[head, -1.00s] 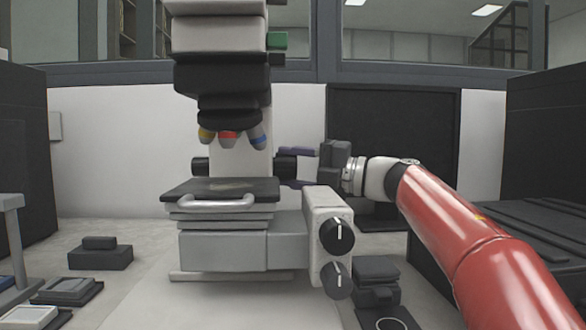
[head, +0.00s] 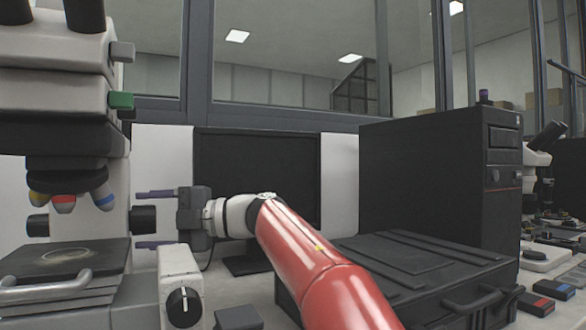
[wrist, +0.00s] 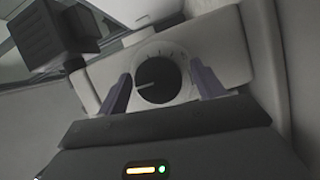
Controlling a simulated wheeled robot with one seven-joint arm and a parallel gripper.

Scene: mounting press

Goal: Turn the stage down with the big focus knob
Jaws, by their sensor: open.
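The microscope's big focus knob (head: 143,219) is a black cylinder on the right side of its pale column, below the coloured objectives. My gripper (head: 154,218) reaches it from the right, with one purple finger above the knob and one below. In the wrist view the knob (wrist: 158,79) is a dark disc with a pointer line inside a pale marked ring. It lies between my open fingers (wrist: 160,85), with a gap visible on each side. The black stage (head: 108,254) with its front handle is at the lower left of the head view, under the objectives.
A white block with a black pointer dial (head: 183,307) stands in front of my gripper. A dark monitor (head: 256,182) is behind it. A black case (head: 420,262) and a tall black tower (head: 435,160) fill the right. A second focus knob (head: 37,225) is on the column's far side.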

